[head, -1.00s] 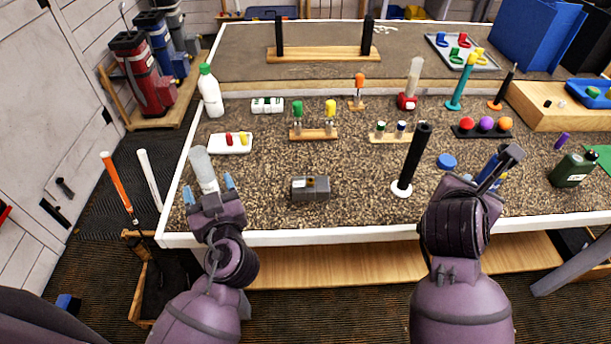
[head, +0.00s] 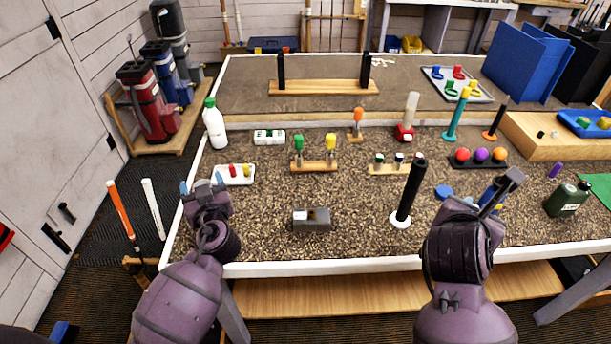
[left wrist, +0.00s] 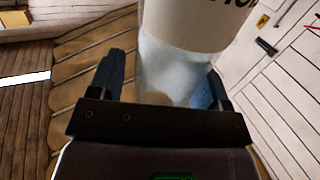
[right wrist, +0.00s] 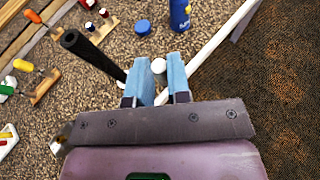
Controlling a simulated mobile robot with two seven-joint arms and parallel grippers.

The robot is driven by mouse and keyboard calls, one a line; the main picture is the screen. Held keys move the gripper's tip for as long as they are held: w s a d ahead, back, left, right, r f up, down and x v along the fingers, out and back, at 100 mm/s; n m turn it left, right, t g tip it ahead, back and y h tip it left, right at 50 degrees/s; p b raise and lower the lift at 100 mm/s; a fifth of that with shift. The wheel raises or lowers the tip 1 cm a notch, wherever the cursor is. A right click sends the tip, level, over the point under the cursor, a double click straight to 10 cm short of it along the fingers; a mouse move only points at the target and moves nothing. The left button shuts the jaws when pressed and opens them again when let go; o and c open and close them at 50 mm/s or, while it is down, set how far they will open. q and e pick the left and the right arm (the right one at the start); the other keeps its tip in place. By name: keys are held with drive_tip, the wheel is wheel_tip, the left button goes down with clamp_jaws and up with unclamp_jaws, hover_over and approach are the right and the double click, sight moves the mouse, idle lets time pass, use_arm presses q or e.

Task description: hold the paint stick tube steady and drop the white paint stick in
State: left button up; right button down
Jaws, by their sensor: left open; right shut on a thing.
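The paint stick tube (left wrist: 175,70), translucent below with a pale band and dark lettering above, stands large between the fingers of my left gripper (left wrist: 165,88) in the left wrist view. My left gripper (head: 202,185) is open around it at the table's left side; contact cannot be told. In the head view the tube cannot be made out at the gripper. My right gripper (right wrist: 160,65) is shut on the white paint stick (right wrist: 158,66), seen nearly end-on with its rounded end between the fingers. In the head view its fingers are largely hidden by my wrist.
A black upright post on a white base (head: 408,195) and a grey block (head: 312,220) stand between my grippers. A white tray (head: 234,176) lies just right of my left gripper. A blue can (right wrist: 180,15) stands beyond my right gripper.

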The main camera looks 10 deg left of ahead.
use_arm(q)
drive_tip(key=c, duration=1)
idle(0.7)
drive_tip(key=o, duration=1)
